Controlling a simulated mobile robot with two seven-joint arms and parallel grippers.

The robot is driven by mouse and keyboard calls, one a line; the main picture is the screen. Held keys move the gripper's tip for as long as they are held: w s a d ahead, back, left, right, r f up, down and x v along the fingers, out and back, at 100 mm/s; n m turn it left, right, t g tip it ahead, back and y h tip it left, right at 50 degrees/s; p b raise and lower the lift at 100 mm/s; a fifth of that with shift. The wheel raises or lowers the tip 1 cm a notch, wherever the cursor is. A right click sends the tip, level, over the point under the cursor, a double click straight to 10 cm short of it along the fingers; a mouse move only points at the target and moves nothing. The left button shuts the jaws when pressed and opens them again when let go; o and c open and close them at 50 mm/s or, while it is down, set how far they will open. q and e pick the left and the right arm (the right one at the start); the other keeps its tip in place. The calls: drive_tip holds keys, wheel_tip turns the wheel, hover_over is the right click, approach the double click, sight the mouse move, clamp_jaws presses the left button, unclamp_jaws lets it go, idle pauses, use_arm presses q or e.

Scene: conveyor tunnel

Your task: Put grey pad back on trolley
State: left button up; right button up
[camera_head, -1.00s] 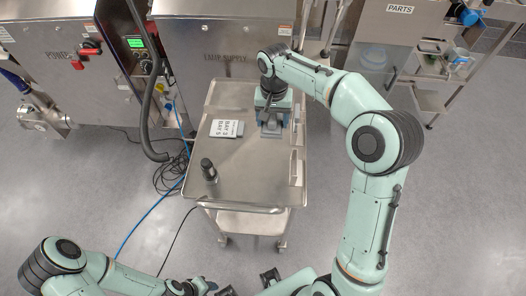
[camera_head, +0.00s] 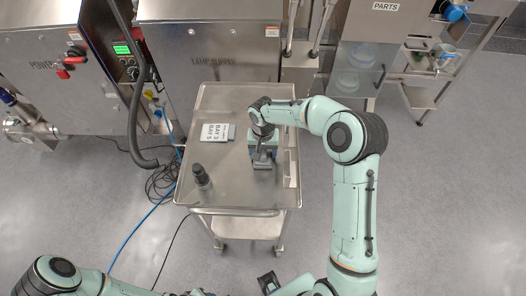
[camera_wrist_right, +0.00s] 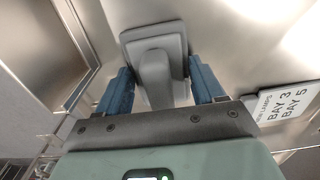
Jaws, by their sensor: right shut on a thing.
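The grey pad (camera_wrist_right: 153,45) has a flat plate and a raised grip. In the right wrist view my right gripper (camera_wrist_right: 160,88) has its blue fingers shut on either side of that grip. In the head view the right gripper (camera_head: 263,150) is over the right part of the steel trolley (camera_head: 235,188), with the pad (camera_head: 263,163) just below it. I cannot tell whether the pad touches the trolley top. My left gripper (camera_head: 197,292) is cut off at the bottom edge of the head view, and its fingers do not show clearly.
A BAY 3 / BAY 5 card (camera_head: 217,132) lies on the trolley, left of the pad. A black cylinder (camera_head: 202,175) stands near the front left. The lamp supply cabinet (camera_head: 208,45) stands behind. Hoses and cables lie left of the trolley. The trolley top's front middle is clear.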

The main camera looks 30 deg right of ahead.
drive_tip(key=o, duration=1.2)
drive_tip(key=shift+c, duration=0.2)
wheel_tip(320, 180, up, 12)
drive_tip(key=shift+r+p, duration=0.1)
drive_tip(key=shift+p, duration=0.35)
